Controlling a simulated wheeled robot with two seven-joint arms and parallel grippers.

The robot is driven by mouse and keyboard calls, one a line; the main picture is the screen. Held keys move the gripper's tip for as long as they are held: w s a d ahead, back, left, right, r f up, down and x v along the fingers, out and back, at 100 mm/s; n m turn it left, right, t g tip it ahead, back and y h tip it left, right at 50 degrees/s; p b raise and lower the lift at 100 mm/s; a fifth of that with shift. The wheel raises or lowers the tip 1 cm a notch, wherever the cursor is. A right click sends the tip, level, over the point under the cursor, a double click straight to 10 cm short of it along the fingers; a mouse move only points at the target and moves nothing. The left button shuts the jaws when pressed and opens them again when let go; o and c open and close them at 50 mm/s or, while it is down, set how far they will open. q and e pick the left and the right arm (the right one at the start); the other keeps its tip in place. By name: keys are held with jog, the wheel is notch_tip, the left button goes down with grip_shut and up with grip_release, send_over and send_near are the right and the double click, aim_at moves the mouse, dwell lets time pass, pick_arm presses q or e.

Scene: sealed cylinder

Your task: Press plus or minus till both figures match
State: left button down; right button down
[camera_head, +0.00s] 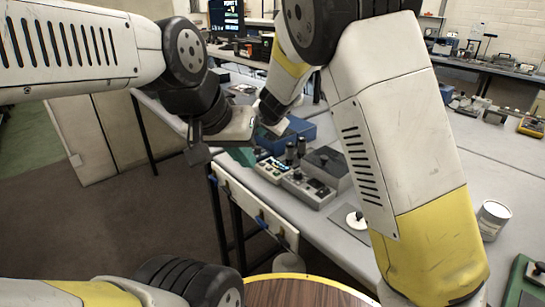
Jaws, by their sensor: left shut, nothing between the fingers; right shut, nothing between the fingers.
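A grey control box (309,188) with a dark window and small buttons stands near the bench's front edge. A panel with small coloured buttons (271,169) stands to its left. I cannot read any figures or tell plus from minus at this size. My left gripper (243,156) is shut and empty, with its teal tip pointing down near the bench edge, left of the coloured-button panel. My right gripper (274,128) is shut and empty, a little higher and further right, in front of a blue box. Whether either tip touches anything is unclear.
The blue box (301,128) and a dark-topped grey box (326,166) stand close by. A white round piece (356,220) and a can (493,220) are on the bench to the right. A round wooden top (295,292) is at the bottom. My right arm hides part of the bench.

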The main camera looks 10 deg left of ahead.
aim_at(263, 164)
jog(key=shift+f, duration=0.1)
jog(key=shift+f, duration=4.3)
jog(key=shift+f, duration=0.4)
jog(key=shift+f, duration=0.4)
jog(key=shift+r, duration=0.8)
jog(key=shift+r, duration=0.1)
